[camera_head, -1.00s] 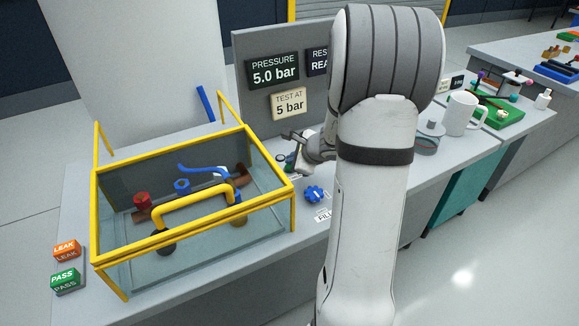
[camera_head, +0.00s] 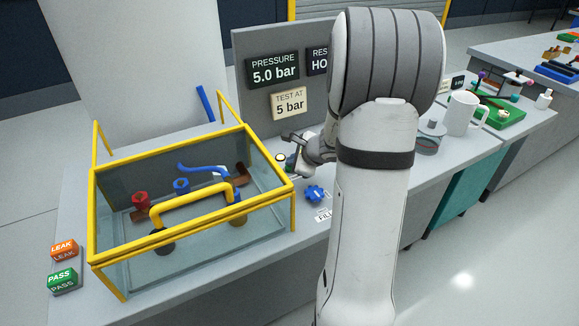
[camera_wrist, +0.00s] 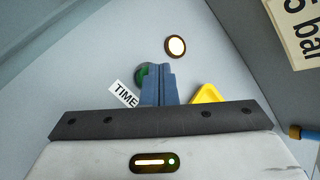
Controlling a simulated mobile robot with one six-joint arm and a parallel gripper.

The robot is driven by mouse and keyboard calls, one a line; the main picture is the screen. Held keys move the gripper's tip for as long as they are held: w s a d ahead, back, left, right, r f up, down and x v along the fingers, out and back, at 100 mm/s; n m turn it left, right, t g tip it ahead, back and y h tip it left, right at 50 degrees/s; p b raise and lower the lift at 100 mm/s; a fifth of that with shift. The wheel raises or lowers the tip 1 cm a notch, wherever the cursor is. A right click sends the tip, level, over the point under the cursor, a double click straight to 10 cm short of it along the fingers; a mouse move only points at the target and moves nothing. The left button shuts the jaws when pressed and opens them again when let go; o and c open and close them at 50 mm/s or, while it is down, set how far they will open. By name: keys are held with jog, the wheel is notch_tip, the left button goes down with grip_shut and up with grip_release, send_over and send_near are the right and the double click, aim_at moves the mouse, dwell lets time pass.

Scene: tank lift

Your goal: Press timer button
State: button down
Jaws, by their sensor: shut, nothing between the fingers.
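My gripper (camera_wrist: 156,72) is shut and empty, its fingers pointing at the bench top in the wrist view. A green round button (camera_wrist: 141,75) is partly hidden behind the fingertips, beside a label reading "TIME" (camera_wrist: 124,94), whose end is covered. I cannot tell whether the fingertips touch the button. A round lamp (camera_wrist: 175,47) with a dark rim glows pale just beyond the fingers. In the head view my arm hides much of this spot. The results display (camera_head: 317,61) is partly covered and shows "HO".
A yellow-framed tank (camera_head: 193,200) with pipe fittings stands left of my gripper. A blue knob (camera_head: 314,193) sits in front of it. The pressure display (camera_head: 273,68) reads 5.0 bar. LEAK (camera_head: 65,249) and PASS (camera_head: 63,280) blocks lie far left. A white mug (camera_head: 461,114) stands to the right.

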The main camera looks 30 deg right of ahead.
dwell(0.5)
jog(key=shift+r+p, duration=0.6)
jog(key=shift+r, duration=0.2)
jog(key=shift+r, duration=0.15)
jog(key=shift+r+p, duration=1.95)
jog(key=shift+r, duration=0.45)
